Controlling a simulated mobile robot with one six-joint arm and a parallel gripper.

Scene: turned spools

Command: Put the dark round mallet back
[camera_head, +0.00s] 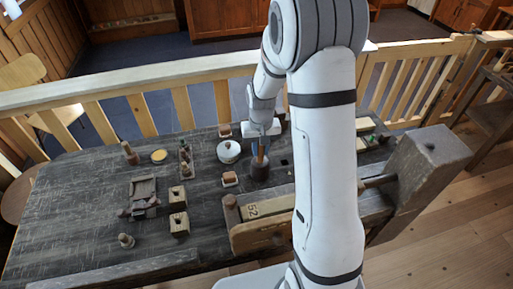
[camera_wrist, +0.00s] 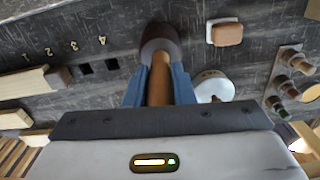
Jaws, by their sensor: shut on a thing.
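The dark round mallet shows in the head view with its dark head (camera_head: 259,170) down and its brown handle upright. It also shows in the wrist view, where its dark head (camera_wrist: 161,39) lies beyond the fingertips and its handle runs back between the fingers. My gripper (camera_head: 261,147) is shut on the handle; the blue-grey fingers also show in the wrist view (camera_wrist: 160,75), one on each side of it. I cannot tell whether the head touches the bench.
A white lidded pot (camera_head: 228,153) stands close left of the mallet. A brown block on a white dish (camera_head: 230,179) is nearby. A wooden vise (camera_head: 262,233) lies in front. Several small blocks and a dark tray (camera_head: 143,190) stand left. My arm hides part of the bench.

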